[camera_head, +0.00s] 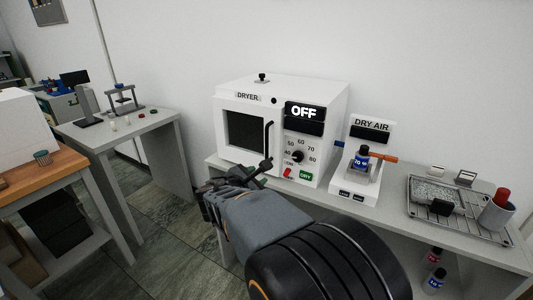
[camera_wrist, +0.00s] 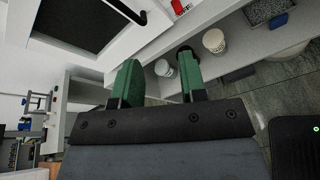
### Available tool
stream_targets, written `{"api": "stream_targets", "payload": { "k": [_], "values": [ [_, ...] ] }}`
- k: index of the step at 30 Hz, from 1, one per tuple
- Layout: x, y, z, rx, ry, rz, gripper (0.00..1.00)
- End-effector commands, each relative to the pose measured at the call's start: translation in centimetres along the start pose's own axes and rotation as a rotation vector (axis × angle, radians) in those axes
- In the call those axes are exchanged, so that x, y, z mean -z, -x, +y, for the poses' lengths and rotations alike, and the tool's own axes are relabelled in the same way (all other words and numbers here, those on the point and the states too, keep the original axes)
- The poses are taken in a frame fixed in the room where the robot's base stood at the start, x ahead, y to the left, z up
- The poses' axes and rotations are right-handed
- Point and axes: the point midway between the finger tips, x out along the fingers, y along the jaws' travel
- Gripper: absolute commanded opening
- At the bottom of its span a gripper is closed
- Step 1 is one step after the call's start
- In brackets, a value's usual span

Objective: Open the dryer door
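The white dryer (camera_head: 325,100) stands on the bench against the wall, with an "OFF" display. Its door (camera_head: 247,132) has a dark window and looks shut. A black vertical handle (camera_head: 269,137) is on the door's right side. In the wrist view the door window (camera_wrist: 75,22) is at the upper left and the handle (camera_wrist: 125,9) at the top. My gripper (camera_head: 240,175) is just below and in front of the door's lower right, near the handle's lower end. In the wrist view my gripper (camera_wrist: 158,66) has its green fingers apart, with nothing held; the handle is beyond them.
Right of the door are a dial (camera_head: 297,156), a red switch (camera_head: 288,173) and a green "DRY" button (camera_head: 306,176). A "DRY AIR" unit (camera_head: 371,128) with a small bottle stands beside the dryer. A wire rack (camera_head: 470,224) lies farther right. Open floor (camera_head: 165,210) lies to the left.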

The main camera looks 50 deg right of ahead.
Motion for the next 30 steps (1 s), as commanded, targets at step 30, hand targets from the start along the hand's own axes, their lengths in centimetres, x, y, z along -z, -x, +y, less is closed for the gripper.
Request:
{"api": "stream_targets", "payload": {
  "k": [30],
  "values": [
    [-2.2,-13.4,6.9,-0.229,0.539,-0.256,0.39]
  ]
}}
